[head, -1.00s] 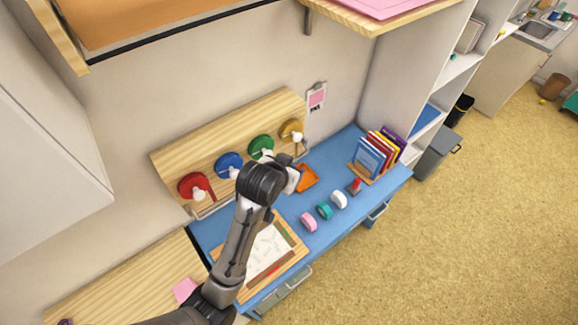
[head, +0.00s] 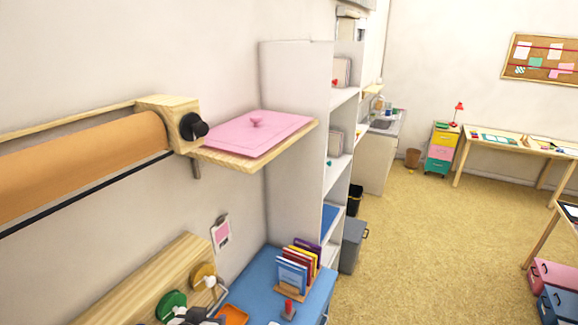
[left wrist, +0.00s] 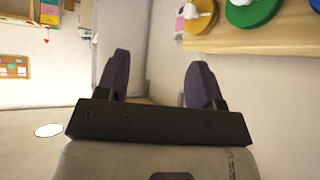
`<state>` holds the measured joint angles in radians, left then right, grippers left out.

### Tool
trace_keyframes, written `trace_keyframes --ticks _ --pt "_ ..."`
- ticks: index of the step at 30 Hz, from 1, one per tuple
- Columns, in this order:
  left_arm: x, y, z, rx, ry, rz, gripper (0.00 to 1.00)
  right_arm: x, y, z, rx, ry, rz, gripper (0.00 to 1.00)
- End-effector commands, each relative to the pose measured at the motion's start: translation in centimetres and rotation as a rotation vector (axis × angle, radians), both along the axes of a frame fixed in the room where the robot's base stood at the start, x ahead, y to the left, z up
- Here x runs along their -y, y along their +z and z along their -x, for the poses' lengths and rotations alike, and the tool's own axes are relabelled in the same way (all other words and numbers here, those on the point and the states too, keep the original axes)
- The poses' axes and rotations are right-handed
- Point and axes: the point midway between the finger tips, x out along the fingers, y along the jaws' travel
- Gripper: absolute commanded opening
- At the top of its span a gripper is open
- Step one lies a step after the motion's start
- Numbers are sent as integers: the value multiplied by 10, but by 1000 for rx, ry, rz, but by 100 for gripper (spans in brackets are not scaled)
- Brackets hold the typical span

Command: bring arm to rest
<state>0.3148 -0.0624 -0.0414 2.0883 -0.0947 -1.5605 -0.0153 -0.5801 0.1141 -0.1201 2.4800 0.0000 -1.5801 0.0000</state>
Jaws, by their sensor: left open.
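My left gripper (left wrist: 158,78) shows in the left wrist view with its two dark purple fingers apart and nothing between them. In the head view, only a grey and dark part of my left arm shows at the bottom edge, below the green inkpad (head: 171,305). Its fingers cannot be made out there. My right gripper is in neither view. The wooden inkpad rack (head: 140,285) stands against the wall, and the yellow-brown inkpad (head: 203,274) hangs at its right end.
The blue desk (head: 250,268) holds an orange tray (head: 234,315), a book stand (head: 292,290) and a red-handled stamp (head: 288,308). A wall shelf with a pink sheet (head: 245,138) juts out above. A tall white shelf unit (head: 295,130) stands at the right. Floor beyond is open.

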Motion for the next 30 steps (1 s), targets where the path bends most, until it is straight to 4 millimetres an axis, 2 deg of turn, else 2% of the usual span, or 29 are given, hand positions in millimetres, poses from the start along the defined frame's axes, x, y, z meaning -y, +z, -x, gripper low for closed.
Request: trace_keyframes --ticks 4,5,8,14,24,27,30 --pt "4 37 18 101 -28 18 61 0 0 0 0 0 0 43" --pt "4 39 26 109 -35 19 61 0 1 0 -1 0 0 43" --pt "4 25 56 90 -56 11 61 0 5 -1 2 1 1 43" --pt "2 -16 115 -8 -90 -8 61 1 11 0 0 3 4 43" --pt "-5 -111 250 -344 -138 -48 61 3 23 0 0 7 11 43" --pt "-7 -129 281 -426 -143 -52 61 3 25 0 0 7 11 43" --pt "-8 -140 303 -482 -146 -53 61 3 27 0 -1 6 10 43"
